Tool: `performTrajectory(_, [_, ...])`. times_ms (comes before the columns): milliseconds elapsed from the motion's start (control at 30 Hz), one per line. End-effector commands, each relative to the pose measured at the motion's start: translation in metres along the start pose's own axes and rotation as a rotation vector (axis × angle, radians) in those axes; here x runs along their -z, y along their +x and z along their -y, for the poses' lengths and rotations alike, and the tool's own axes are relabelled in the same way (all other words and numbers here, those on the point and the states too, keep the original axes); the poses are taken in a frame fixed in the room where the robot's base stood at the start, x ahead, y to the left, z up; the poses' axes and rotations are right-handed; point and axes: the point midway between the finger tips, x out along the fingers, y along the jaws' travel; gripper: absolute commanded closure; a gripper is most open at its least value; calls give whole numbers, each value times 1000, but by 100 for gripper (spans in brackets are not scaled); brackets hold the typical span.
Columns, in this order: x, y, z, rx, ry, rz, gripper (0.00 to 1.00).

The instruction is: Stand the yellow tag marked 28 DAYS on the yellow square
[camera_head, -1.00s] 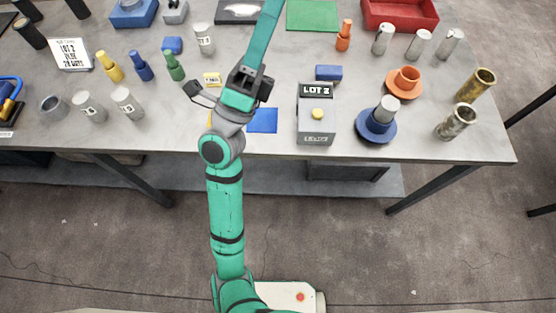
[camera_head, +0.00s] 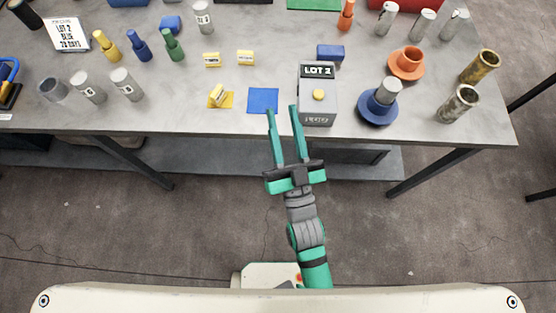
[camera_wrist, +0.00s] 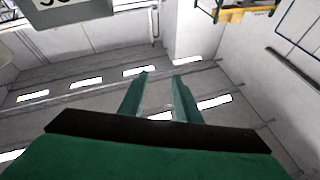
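A small yellow tag (camera_head: 217,91) is on the yellow square (camera_head: 227,101) in the head view. It sits at an angle to the square; its marking is too small to read, and I cannot tell if it is fully upright. My gripper (camera_head: 281,109) is open and empty at the table's front edge, right of and apart from the yellow square. The wrist view shows its separated fingers (camera_wrist: 162,76) with nothing between them.
A blue square (camera_head: 263,100) lies right of the yellow one. A grey box marked LOT 2 (camera_head: 317,110) stands close to my gripper's right. Grey cylinders (camera_head: 127,84) stand left, and a blue saucer (camera_head: 377,116) with a cylinder stands right.

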Motion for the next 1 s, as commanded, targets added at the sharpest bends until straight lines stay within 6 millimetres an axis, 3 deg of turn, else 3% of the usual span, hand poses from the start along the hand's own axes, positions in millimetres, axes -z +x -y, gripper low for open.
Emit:
performTrajectory(33, [-12, -23, -6, -27, -36, 62, 70])
performTrajectory(267, [-56, -120, -7, -130, -152, 313, 70])
performTrajectory(400, [-73, -178, 6, -195, -189, 458, 70])
performTrajectory(500, [-81, -211, 18, -236, -201, 543, 70])
performTrajectory(700, [-87, -246, 36, -283, -204, 640, 70])
performTrajectory(1000, [-88, -251, 40, -290, -206, 655, 70])
